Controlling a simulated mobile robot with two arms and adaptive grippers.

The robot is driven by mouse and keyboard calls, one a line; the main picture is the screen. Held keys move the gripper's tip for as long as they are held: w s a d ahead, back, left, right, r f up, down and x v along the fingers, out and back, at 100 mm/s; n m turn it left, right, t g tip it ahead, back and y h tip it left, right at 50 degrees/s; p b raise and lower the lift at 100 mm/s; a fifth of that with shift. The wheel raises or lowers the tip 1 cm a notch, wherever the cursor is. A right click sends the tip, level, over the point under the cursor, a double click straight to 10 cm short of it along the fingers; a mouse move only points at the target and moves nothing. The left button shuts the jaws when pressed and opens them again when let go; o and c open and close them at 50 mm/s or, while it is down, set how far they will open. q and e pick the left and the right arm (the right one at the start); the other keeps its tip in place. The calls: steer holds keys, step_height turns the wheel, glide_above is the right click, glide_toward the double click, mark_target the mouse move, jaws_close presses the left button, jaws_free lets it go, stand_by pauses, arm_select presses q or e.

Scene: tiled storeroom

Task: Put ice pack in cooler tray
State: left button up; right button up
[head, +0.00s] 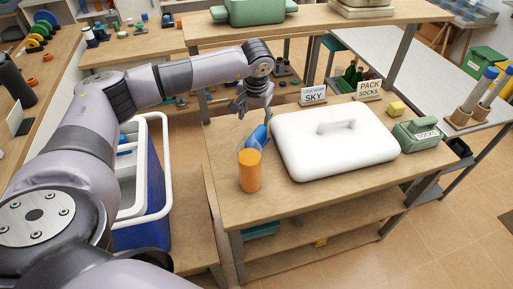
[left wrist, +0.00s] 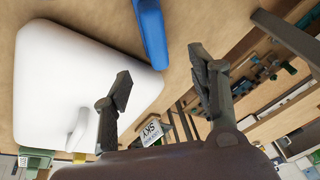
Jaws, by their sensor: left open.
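The blue ice pack (head: 257,136) lies on the wooden table (head: 234,207), between an orange cylinder and the white cooler lid (head: 300,155). It also shows at the top of the left wrist view (left wrist: 152,32). My left gripper (head: 254,108) is open and empty, just behind and above the ice pack; in the left wrist view its fingers (left wrist: 160,78) stand apart with nothing between them. The blue cooler (head: 156,178) stands open left of the table. A pale tray (head: 131,188) shows inside it, partly hidden by my left arm. My right gripper is out of view.
The orange cylinder (head: 249,171) stands upright close in front of the ice pack. A green case (head: 419,135), a yellow block (head: 397,108) and two signs (head: 313,95) stand around the lid. The table's front left corner is clear.

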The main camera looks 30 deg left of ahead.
arm_select(q)
steer(key=b, duration=0.3)
glide_above(256, 134)
steer(key=s, duration=0.2)
steer(key=f, duration=0.4)
steer(key=shift+w+d+f, duration=0.2)
steer(key=shift+d+f, duration=0.15)
steer(key=b+x, duration=0.1)
steer(key=x, duration=0.1)
steer(key=b+x, duration=0.2)
steer(key=shift+w+d+f, duration=0.15)
steer(key=shift+d+f, duration=0.05)
steer(key=shift+f, duration=0.15)
steer(key=shift+w+a+f+b, duration=0.1)
steer(key=shift+w+f+b, duration=0.1)
steer(key=shift+b, duration=0.15)
steer(key=shift+s, duration=0.1)
steer(key=shift+r, duration=0.1)
steer(key=shift+f, duration=0.3)
steer(key=shift+c, duration=0.5)
jaws_close()
